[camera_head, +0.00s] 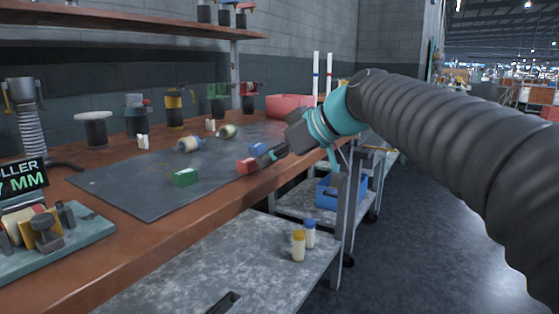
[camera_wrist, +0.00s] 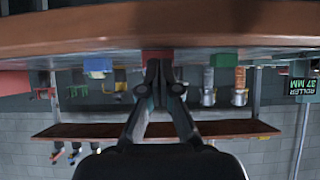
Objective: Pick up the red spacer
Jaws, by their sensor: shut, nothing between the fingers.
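The red spacer (camera_head: 248,165) is a small red block on the dark mat near the front edge of the bench. In the wrist view, which is upside down, the red spacer (camera_wrist: 157,55) shows just beyond my fingertips, partly hidden by them. My gripper (camera_head: 267,157) reaches in from the right, low over the bench edge, with its tips right beside the spacer's right side. I cannot tell whether they touch it. In the wrist view my gripper (camera_wrist: 158,68) has its fingertips together, with nothing between them.
A blue block (camera_head: 257,149) lies just behind the spacer, and a green block (camera_head: 185,177) to its left. Striped rollers (camera_head: 189,144) lie farther back on the mat (camera_head: 130,188). A lower metal cart (camera_head: 225,262) with two small bottles stands in front of the bench.

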